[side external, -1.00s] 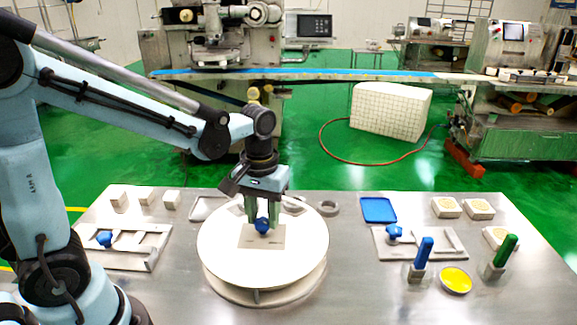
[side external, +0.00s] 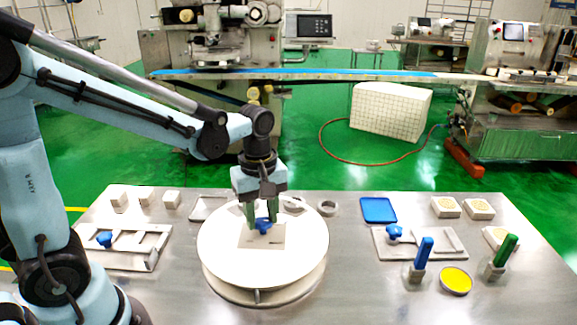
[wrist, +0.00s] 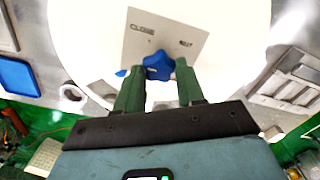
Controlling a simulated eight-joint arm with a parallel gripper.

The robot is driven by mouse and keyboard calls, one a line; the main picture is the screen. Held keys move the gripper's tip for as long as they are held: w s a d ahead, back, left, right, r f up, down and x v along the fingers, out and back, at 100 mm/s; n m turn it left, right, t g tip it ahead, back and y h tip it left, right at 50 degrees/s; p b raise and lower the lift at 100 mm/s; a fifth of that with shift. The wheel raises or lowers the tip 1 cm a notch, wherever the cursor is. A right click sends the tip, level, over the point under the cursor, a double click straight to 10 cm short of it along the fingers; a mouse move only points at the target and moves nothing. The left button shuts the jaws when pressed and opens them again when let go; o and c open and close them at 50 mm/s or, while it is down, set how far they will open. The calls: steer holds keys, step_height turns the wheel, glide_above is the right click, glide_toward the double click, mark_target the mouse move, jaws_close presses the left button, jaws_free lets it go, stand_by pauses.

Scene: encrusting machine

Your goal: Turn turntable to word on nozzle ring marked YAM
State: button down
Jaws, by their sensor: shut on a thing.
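The white round turntable (side external: 225,260) stands at the table's middle front. A square grey plate (side external: 277,239) lies at its centre, with a blue lobed knob (side external: 263,226) on it. My gripper (side external: 263,223) points down with its green fingers shut on the knob. In the wrist view the fingers (wrist: 158,75) are on both sides of the knob (wrist: 157,65). The plate (wrist: 150,30) there carries CLOSE and a second small word I cannot read surely. A grey ring (side external: 327,207) sits behind the turntable's right rim. No YAM marking is readable; my gripper partly hides the far rim.
A fixture with a blue knob (side external: 105,239) lies left, and a similar one (side external: 394,231) lies right. A blue tray (side external: 379,209), blue-handled (side external: 425,252) and green-handled (side external: 506,249) tools and a yellow dish (side external: 456,280) stand right. Small white blocks (side external: 145,197) sit back left.

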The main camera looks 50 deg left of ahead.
steer(key=n, duration=0.4)
steer(key=shift+s+n, duration=0.1)
steer(key=shift+n, duration=2.2)
steer(key=c, duration=0.7)
jaws_free()
step_height(320, 180, up, 12)
steer(key=shift+s+r, duration=0.1)
